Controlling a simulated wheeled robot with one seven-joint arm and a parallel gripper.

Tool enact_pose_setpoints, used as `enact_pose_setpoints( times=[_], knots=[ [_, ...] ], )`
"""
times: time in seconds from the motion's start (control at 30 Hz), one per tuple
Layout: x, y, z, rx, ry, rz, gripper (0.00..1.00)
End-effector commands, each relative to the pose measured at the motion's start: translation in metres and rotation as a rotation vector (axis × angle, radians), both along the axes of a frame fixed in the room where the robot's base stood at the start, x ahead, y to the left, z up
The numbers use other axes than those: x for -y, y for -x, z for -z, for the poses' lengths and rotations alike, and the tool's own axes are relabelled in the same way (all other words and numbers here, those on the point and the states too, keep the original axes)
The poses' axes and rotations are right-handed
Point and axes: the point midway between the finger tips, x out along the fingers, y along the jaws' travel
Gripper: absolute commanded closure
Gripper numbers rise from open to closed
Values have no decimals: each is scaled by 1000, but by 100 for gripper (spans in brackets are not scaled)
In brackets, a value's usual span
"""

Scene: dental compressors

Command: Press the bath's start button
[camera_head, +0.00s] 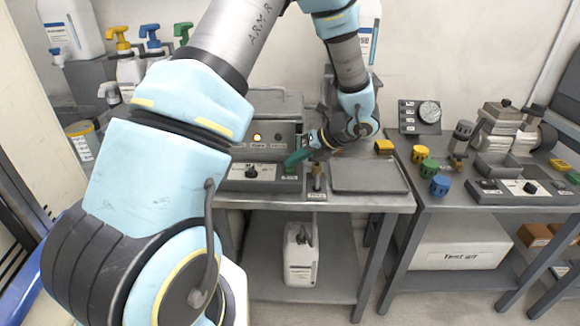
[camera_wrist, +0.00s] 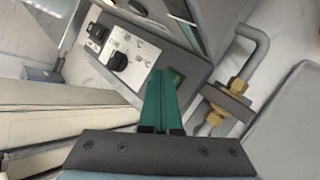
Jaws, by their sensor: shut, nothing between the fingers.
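The bath (camera_head: 268,118) is a grey box on the left bench, with a control panel (camera_head: 238,171) low on its front. The panel has a black knob (camera_head: 251,171), which also shows in the wrist view (camera_wrist: 117,61). A dark green button (camera_wrist: 176,77) sits at the panel's right end in the wrist view, partly behind my fingers. My gripper (camera_head: 288,163) has green fingers, shut and empty, pointing at that end of the panel. In the wrist view the fingertips (camera_wrist: 159,72) overlap the panel edge just left of the button. I cannot tell whether they touch it.
A bent pipe with brass fittings (camera_wrist: 238,85) stands right of my fingers. A flat grey plate (camera_head: 368,177) lies on the bench to the right. Colored knobs (camera_head: 429,168) stand on the right bench.

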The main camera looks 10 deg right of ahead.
Motion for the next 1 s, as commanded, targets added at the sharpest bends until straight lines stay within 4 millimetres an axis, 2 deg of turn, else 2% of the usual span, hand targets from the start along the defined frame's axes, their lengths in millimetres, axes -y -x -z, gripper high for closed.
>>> enact_pose_setpoints(
  times=[0.2,0.63,1.0],
  knots=[
    [1,0,-14,-1,0,1,100],
    [0,0,-17,0,1,1,100],
    [0,0,-51,1,1,0,100]
  ],
)
